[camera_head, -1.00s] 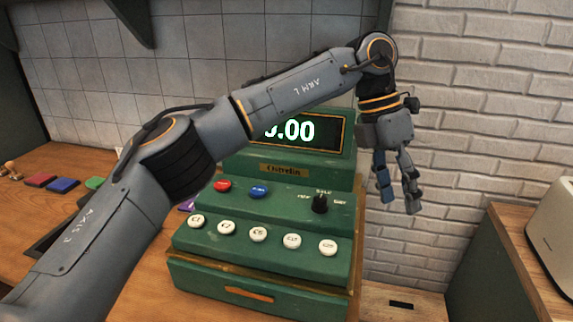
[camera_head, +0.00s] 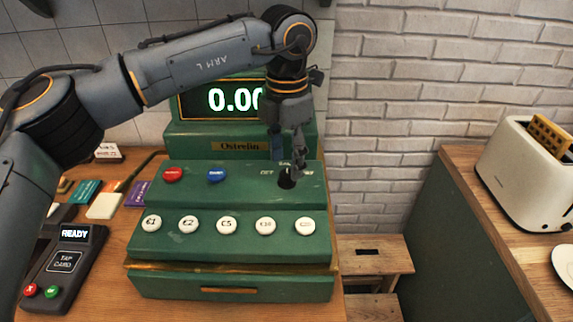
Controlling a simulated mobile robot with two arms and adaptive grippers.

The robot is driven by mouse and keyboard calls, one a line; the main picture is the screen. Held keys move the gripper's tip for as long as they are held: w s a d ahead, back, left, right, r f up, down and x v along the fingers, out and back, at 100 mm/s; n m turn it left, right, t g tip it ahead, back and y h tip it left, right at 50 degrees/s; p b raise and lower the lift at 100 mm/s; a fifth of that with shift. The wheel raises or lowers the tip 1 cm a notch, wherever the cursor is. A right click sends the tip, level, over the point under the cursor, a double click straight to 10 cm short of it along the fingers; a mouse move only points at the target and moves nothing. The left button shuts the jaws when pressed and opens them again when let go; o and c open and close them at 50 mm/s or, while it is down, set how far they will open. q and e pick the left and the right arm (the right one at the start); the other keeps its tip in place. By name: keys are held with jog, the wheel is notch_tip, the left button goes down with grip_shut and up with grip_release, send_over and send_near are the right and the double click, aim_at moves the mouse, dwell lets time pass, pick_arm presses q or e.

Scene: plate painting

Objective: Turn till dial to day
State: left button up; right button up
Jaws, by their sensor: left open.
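The green till (camera_head: 200,250) stands on the wooden counter, its display reading 0.00, partly covered by my left arm. Its black dial (camera_head: 286,179) sits at the right of the upper panel. The dial's labels are partly hidden by the gripper, and I cannot tell which way its pointer faces. My left gripper (camera_head: 288,160) points down with its fingers just above and around the top of the dial. It is open; whether a finger touches the dial is unclear. My right gripper is not in view.
A red button (camera_head: 172,174), a blue button (camera_head: 216,175) and a row of white coin keys (camera_head: 227,226) are on the till near the dial. A card reader (camera_head: 65,265) lies at the left. A toaster (camera_head: 525,175) stands on the right counter. A wooden stool (camera_head: 372,255) is between the counters.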

aim_at(287, 173)
pick_arm(q)
notch_tip(287, 173, down, 2)
jog(key=shift+f, duration=0.5)
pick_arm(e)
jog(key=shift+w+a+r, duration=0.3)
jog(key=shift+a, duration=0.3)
pick_arm(q)
jog(key=shift+c, duration=0.2)
grip_shut()
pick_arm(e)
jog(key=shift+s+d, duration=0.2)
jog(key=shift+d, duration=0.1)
